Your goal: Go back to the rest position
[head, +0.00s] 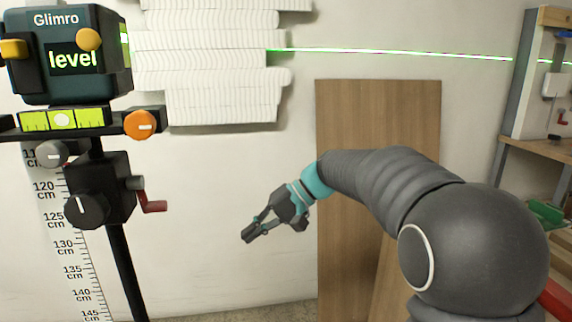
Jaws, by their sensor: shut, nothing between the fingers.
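My gripper (248,237) is at the end of my grey arm, left of the picture's middle low down. It points down and to the left, in front of the white wall. Its fingers are shut with nothing between them. It touches nothing that I can see. My arm reaches in from the right and covers part of the wooden boards behind it.
A laser level (70,55) on a tripod (122,270) stands close at the left, beside a measuring scale (65,245). A white layered relief (210,65) hangs on the wall. Wooden boards (375,110) lean there. A workbench (545,160) is at the right.

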